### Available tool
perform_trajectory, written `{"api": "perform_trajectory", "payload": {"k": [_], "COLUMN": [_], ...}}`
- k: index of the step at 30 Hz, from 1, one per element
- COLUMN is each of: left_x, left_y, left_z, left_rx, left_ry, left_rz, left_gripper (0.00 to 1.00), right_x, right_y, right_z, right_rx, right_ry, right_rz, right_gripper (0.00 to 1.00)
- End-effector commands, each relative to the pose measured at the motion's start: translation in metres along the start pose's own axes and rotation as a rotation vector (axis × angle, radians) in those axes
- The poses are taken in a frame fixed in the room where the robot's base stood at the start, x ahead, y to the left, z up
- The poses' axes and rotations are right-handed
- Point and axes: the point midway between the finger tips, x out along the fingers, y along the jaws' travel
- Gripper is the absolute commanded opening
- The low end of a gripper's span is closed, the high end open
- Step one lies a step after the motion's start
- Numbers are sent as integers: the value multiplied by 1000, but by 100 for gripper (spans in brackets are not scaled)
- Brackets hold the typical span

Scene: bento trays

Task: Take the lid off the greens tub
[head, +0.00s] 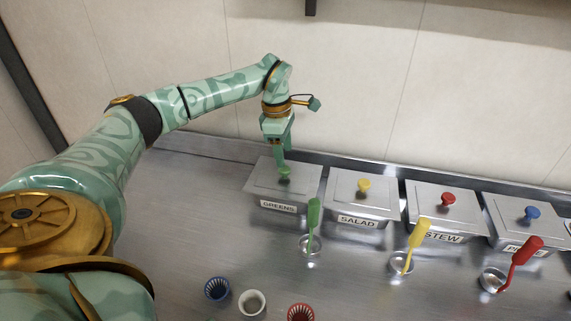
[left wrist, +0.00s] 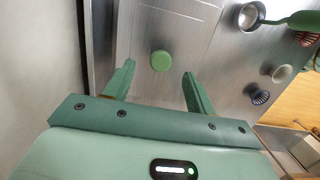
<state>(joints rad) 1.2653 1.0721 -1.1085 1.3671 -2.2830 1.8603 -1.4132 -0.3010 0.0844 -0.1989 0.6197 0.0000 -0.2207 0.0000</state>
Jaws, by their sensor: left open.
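The greens tub (head: 277,207) stands at the back of the counter, leftmost in a row, labelled GREENS. Its grey lid (head: 258,182) is on it, with a round green knob (head: 285,171) on top. My left gripper (head: 283,160) points down over the lid, at the knob. In the left wrist view the green knob (left wrist: 161,61) lies ahead of the two open fingers (left wrist: 158,78), between their lines. Nothing is held. Whether the fingers are level with the knob cannot be told. My right gripper is not in view.
Lidded tubs for salad (head: 358,220), stew (head: 441,236) and another with a blue knob (head: 525,246) stand to the right. Ladles with green (head: 313,213), yellow (head: 418,233) and red (head: 525,251) handles lie in front. Small cups (head: 252,303) stand nearer. The counter's left is clear.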

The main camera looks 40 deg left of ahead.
Motion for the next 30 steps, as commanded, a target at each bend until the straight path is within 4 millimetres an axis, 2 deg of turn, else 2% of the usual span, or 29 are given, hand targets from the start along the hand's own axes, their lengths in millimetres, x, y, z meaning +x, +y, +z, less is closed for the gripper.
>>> {"api": "perform_trajectory", "payload": {"k": [4, 8, 17, 21, 22, 23, 30], "left_x": [29, 46, 49, 49, 49, 49, 48], "left_y": [-2, -2, -2, -2, -2, -2, -2], "left_z": [-5, -6, -5, -5, -5, -5, -5], "left_rx": [-1, 0, 0, 0, 0, 0, 0], "left_ry": [4, 3, 1, 1, 1, 1, 1], "left_rz": [-6, -4, 0, -1, -1, -1, 0], "left_gripper": [56, 56, 56, 17, 8, 4, 4], "right_x": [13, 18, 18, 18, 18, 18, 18], "right_y": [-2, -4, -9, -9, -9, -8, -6], "right_z": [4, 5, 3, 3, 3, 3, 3], "right_rx": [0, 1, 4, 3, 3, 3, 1], "right_ry": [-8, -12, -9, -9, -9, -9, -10], "right_rz": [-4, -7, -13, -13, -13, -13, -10], "right_gripper": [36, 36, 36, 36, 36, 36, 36]}}
